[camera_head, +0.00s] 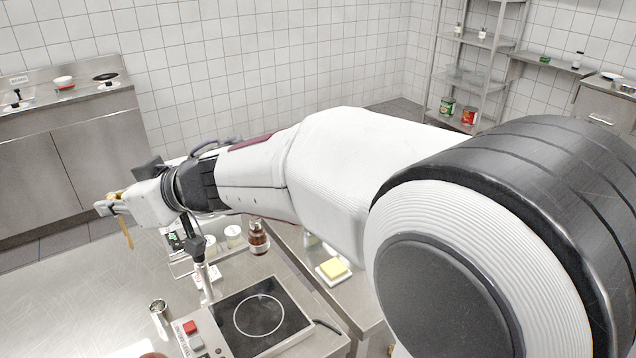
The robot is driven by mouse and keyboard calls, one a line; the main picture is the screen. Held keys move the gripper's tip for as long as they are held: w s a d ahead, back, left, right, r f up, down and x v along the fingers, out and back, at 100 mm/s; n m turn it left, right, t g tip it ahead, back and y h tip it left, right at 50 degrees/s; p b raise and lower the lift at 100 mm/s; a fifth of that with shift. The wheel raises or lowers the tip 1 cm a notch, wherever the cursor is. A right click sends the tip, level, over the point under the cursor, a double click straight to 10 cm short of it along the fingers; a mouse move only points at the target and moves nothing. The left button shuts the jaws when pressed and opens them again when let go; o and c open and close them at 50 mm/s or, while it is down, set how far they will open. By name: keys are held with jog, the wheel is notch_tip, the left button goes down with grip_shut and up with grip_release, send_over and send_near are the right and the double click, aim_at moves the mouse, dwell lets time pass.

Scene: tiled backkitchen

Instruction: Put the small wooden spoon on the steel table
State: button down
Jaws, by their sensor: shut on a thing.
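The small wooden spoon (127,235) is a thin, tan piece at the left of the head view. My gripper (112,207) is shut on it, and part of the spoon hangs down below the fingers. The fingers hide some of its length. The steel table (70,295) fills the lower left. The gripper and spoon appear over its far edge, above its surface. From this one view I cannot tell the exact height or whether the spoon is over the table or just beyond it.
An induction hob (260,314) stands on the table, with a steel cup (159,311) to its left. A brown bottle (258,239) and a white jar (233,236) stand behind it. The table's left part is clear. A steel counter (60,140) is at the back left.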

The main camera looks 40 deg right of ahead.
jog(key=s+d+m+t+h, duration=0.15)
jog(key=d+m+h, duration=0.3)
jog(key=d, duration=2.15)
jog(key=s+d+m+h, duration=0.25)
jog(key=s+d, duration=0.45)
jog(key=d, duration=0.4)
jog(key=s+d+m+h, duration=0.25)
jog(key=s+d, duration=0.35)
jog(key=d, duration=0.5)
notch_tip(320, 180, down, 11)
jog(key=shift+s+t+h, duration=0.25)
jog(key=shift+t+h, duration=0.1)
jog(key=shift+t, duration=0.1)
jog(key=shift+f+n, duration=0.1)
jog(key=shift+n, duration=0.15)
jog(key=shift+f, duration=2.85)
jog(key=shift+f, duration=0.1)
